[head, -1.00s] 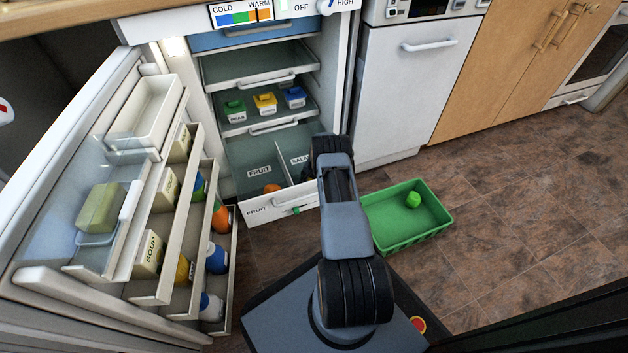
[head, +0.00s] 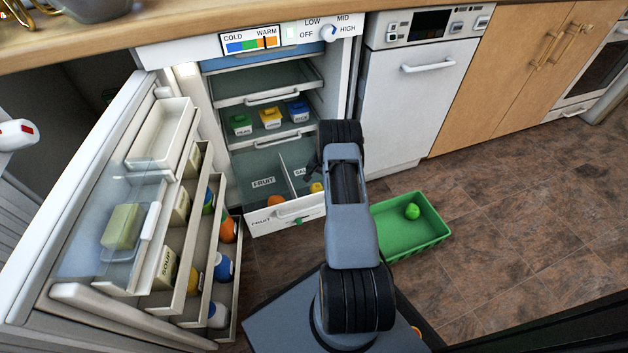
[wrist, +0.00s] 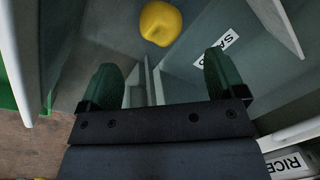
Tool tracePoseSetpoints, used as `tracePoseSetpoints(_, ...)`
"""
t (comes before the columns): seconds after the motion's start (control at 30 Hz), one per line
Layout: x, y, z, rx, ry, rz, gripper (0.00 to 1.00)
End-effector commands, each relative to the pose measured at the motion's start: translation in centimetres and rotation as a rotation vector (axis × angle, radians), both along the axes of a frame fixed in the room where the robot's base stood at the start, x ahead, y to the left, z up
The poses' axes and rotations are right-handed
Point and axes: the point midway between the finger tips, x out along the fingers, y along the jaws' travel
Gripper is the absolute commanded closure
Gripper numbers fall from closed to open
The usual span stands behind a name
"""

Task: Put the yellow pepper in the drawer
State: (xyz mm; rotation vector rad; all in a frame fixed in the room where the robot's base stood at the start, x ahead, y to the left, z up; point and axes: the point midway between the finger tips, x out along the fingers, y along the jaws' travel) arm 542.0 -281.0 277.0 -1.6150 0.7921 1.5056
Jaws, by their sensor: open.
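The yellow pepper (wrist: 160,22) lies in the open bottom drawer, in the salad compartment; it also shows partly behind my arm in the head view (head: 317,187). The drawer (head: 262,228) is pulled out of the fridge, with a divider between its fruit and salad sides. My gripper (wrist: 160,75) is open and empty. Its two fingers are apart, and the pepper lies beyond their tips, not between them. In the head view my arm hides most of the gripper and the right part of the drawer.
An orange item (head: 276,201) lies in the fruit side. The open fridge door (head: 75,265) with filled shelves is on the left. Small labelled containers (head: 270,118) stand on a shelf above.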

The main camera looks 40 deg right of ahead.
Motion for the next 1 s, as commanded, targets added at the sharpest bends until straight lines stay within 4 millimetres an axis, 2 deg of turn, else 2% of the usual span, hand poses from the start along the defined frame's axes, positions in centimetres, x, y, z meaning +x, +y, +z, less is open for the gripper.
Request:
tracePoseSetpoints(0.17,1.2,2.1,5.8,-0.02,-0.019,0.082,0.11)
tracePoseSetpoints(0.27,1.6,5.1,11.4,-0.04,-0.033,0.179,0.11)
tracePoseSetpoints(0.3,1.5,6.6,13.9,-0.049,-0.039,0.224,0.11)
tracePoseSetpoints(0.43,-0.4,11.8,21.6,-0.081,-0.059,0.378,0.11)
tracePoseSetpoints(0.5,-2.1,14.6,25.2,-0.098,-0.071,0.459,0.11)
tracePoseSetpoints(0.6,-5.5,18.4,29.4,-0.124,-0.087,0.575,0.11)
tracePoseSetpoints(0.7,-9.4,21.6,32.6,-0.149,-0.103,0.684,0.11)
tracePoseSetpoints(0.83,-14.5,24.6,34.9,-0.178,-0.121,0.806,0.11)
tracePoseSetpoints(1.0,-19.8,26.9,35.8,-0.208,-0.139,0.923,0.11)
